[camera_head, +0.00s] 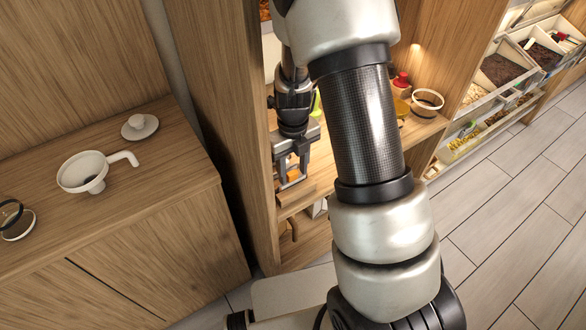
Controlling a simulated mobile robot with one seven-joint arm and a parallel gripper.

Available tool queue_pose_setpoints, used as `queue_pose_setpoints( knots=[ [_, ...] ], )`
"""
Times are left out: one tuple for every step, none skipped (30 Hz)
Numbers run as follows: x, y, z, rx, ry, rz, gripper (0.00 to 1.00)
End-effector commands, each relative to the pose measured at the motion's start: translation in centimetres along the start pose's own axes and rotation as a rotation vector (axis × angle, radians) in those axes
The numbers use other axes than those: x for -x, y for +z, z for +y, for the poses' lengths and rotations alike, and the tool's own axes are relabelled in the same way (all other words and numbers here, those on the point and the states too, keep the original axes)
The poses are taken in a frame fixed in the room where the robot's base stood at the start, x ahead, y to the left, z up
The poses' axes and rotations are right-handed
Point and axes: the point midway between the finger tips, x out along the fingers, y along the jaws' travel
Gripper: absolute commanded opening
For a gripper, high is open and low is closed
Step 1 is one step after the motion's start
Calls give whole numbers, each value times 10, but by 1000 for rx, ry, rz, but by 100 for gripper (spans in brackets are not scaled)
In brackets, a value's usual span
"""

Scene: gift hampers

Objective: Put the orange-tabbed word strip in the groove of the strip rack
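My gripper (292,172) points down inside the wooden shelf unit, above its front edge. Something small and orange (292,175) shows at the fingers; it may be the tab of the word strip, but the strip itself cannot be made out. Whether the fingers are closed on it is too small to tell. A low wooden block (297,195) sits on the shelf just below the fingers. It may be the strip rack; its groove cannot be made out. My arm hides much of the shelf to the right.
A wooden cabinet (130,215) at left bears a white funnel-like pan (84,172) and a white lid (140,126). A tall wooden side panel (225,110) stands close left of my gripper. A round bowl (427,101) and a red-topped jar (401,84) stand right of my arm.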

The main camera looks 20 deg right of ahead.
Motion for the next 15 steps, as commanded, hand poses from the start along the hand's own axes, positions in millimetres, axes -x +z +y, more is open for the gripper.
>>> queue_pose_setpoints(
  knots=[
    [0, 0, 0, 0, 0, 0, 43],
    [1, 0, 0, 0, 0, 0, 43],
    [2, 0, 0, 0, 0, -1, 43],
    [4, 0, 0, 0, 0, -1, 43],
    [6, 1, 0, 0, 0, -2, 43],
    [10, 1, 0, 0, -1, -3, 43],
    [14, 1, 0, 0, -1, -2, 43],
    [19, 1, 0, 0, -1, -3, 43],
    [27, 2, 0, 1, -2, -5, 43],
    [33, 1, 0, 2, -1, -4, 43],
    [40, 2, 0, 1, -1, -6, 43],
    [49, 2, 0, 2, -1, -5, 43],
    [56, 2, 0, 2, -2, -6, 43],
    [63, 2, 0, 2, -1, -5, 43],
    [72, 1, 0, 1, -1, -6, 43]
  ],
)
